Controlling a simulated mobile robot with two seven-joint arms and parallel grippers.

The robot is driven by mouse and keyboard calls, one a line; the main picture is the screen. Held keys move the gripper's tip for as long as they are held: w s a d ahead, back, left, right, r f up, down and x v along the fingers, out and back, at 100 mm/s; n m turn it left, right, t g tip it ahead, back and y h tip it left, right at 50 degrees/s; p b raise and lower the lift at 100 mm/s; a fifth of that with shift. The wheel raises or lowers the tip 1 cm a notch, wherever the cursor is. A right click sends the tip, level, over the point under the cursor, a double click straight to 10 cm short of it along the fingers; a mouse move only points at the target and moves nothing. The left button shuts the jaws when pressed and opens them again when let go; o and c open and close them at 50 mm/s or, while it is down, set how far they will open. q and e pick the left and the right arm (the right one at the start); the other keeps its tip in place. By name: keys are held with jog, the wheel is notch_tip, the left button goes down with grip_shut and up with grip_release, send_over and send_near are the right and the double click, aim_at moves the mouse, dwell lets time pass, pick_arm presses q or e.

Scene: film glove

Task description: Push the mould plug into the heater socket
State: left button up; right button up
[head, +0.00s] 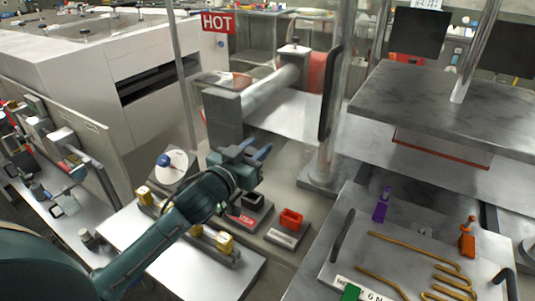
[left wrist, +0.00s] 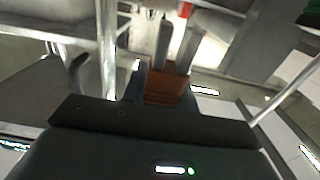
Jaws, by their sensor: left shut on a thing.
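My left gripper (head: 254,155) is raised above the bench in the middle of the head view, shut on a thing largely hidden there. In the left wrist view an orange-brown block (left wrist: 168,88) shows at the jaws; I take it to be the mould plug. Below the gripper stand a black open socket (head: 253,201) and a red-orange open socket (head: 291,219) on labelled grey plates. The gripper appears apart from both. My right gripper is not in view.
A red HOT sign (head: 219,22) hangs at the back. At the right, a plate (head: 350,235) carries bent copper-coloured tubing (head: 410,246), with purple (head: 381,207) and orange (head: 467,238) pieces nearby.

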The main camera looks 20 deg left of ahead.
pick_arm(q)
jog(key=shift+a, duration=0.1)
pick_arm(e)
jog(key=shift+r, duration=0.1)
pick_arm(q)
jog(key=shift+r, duration=0.1)
notch_tip(320, 180, down, 6)
jog(key=b, duration=0.3)
jog(key=shift+r, duration=0.15)
jog(key=shift+b, duration=0.3)
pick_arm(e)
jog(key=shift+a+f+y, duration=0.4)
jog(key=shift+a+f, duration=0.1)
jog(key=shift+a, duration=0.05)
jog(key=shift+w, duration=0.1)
pick_arm(q)
jog(key=shift+p, duration=0.3)
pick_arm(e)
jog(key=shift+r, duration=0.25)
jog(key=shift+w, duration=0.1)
